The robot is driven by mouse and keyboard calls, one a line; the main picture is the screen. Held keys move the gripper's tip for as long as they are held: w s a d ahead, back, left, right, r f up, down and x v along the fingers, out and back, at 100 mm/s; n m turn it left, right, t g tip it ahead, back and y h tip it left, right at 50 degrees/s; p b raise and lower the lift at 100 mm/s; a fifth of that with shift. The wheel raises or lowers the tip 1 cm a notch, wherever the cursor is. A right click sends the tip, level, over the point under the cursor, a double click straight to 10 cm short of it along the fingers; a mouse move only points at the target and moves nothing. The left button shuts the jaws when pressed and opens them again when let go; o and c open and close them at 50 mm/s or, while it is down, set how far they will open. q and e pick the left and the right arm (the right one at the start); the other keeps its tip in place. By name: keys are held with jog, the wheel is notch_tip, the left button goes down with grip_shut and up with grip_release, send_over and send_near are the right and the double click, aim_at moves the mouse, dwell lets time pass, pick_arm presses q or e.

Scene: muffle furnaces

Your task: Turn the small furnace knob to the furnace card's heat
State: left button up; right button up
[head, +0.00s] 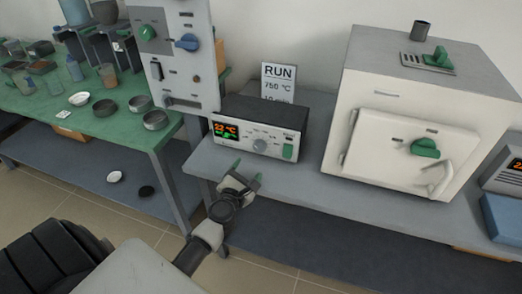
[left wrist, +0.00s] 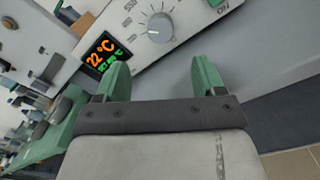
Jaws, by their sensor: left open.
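The small furnace controller (head: 256,128) sits on the grey bench, with an orange and green display (head: 225,130) reading 22 °C. Its round grey knob (head: 260,145) is at the middle of the front panel; it also shows in the left wrist view (left wrist: 159,27), with a printed scale around it. The furnace card (head: 278,82) stands behind the controller and reads RUN, 750 °C, with a smaller line partly hidden below. My left gripper (head: 246,174) is open and empty, in front of and below the panel, apart from the knob. Its green fingers show in the left wrist view (left wrist: 161,80).
A white furnace (head: 400,150) with a green door knob (head: 425,148) stands to the right. A tall grey panel (head: 182,75) with blue and green knobs is at the left. A green table (head: 80,122) holds several dishes and bottles. The bench front edge lies near my gripper.

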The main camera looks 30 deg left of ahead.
aim_at(259, 148)
pick_arm(q)
jog(key=b+x, duration=0.1)
jog(key=x, duration=0.9)
jog(key=shift+w, duration=0.25)
jog(key=shift+d, duration=0.1)
jog(key=c, duration=0.9)
